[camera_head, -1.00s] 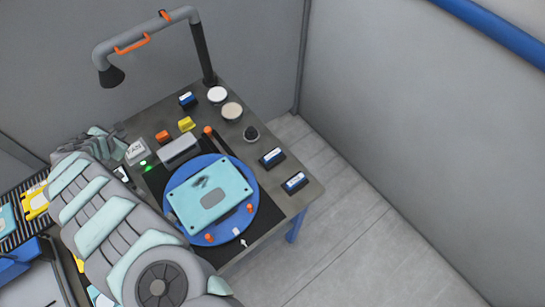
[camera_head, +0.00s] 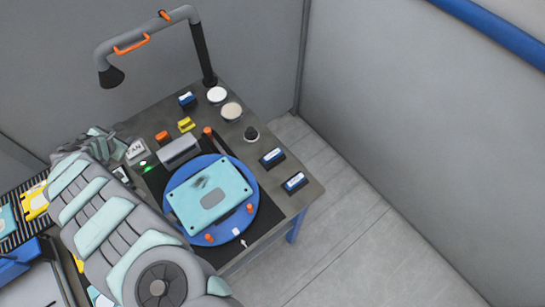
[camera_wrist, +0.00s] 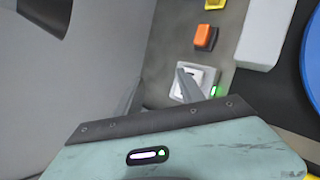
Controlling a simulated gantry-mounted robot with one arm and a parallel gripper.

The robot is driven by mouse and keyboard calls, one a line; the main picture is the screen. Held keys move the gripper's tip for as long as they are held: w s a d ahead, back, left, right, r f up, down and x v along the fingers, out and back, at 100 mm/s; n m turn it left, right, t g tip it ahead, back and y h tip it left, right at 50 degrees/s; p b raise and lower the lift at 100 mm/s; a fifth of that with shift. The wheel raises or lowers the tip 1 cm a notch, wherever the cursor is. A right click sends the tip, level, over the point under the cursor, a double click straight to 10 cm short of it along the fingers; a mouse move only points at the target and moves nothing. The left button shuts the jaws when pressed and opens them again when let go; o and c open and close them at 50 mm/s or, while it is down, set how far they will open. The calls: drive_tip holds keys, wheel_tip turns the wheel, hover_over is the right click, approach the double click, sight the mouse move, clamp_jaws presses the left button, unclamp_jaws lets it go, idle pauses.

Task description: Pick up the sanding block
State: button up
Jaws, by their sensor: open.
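No block is plainly marked as the sanding block, and I cannot tell which one it is. Candidates are dark blue blocks with white labels: one at the back of the bench (camera_head: 187,100), one at the right (camera_head: 272,157) and one near the right corner (camera_head: 294,182). A small yellow block (camera_head: 186,124) and an orange one (camera_head: 162,137) lie between the back blue block and the grey box. My gripper (camera_head: 98,140) is at the bench's left edge by the FAN switch box (camera_head: 136,151), apart from all these blocks. It is open; its fingers are mostly hidden.
A teal plate (camera_head: 211,195) lies on a blue round turntable (camera_head: 252,215) with orange pegs. A grey box (camera_head: 178,150), two round discs and a black knob (camera_head: 251,133) stand around it. A lamp arm (camera_head: 203,50) rises at the back. Conveyor rollers lie left.

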drive_tip(key=o, duration=1.1)
drive_tip(key=shift+o, duration=0.2)
